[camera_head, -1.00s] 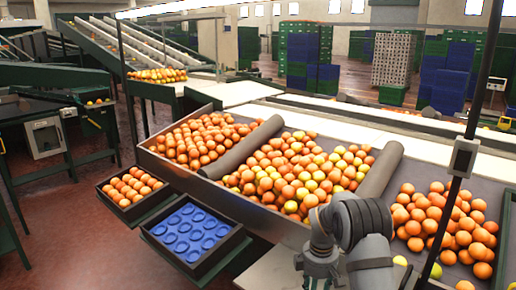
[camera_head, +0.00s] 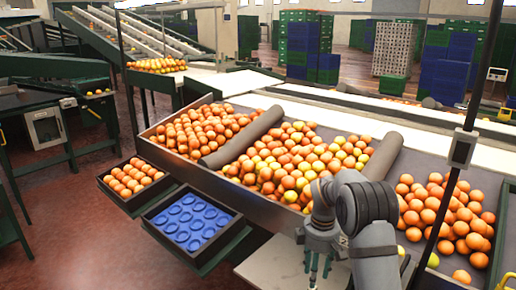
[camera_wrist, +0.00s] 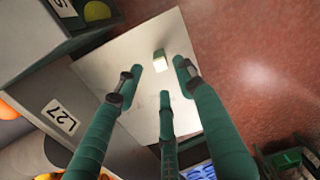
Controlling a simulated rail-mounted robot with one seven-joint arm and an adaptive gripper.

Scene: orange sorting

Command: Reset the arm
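My gripper (camera_head: 318,270) hangs fingers-down at the bottom of the head view, in front of the orange bin (camera_head: 245,203). In the wrist view my gripper (camera_wrist: 158,76) shows three green fingers spread apart with nothing between them. It is over a pale flat plate (camera_wrist: 105,72), which also shows in the head view (camera_head: 272,262).
Grey rollers (camera_head: 243,137) divide the oranges in the bin. A crate of oranges (camera_head: 133,207) and a crate with a blue cupped tray (camera_head: 156,241) stand left of my gripper. A dark post (camera_head: 447,212) rises on the right. Red floor is clear at lower left.

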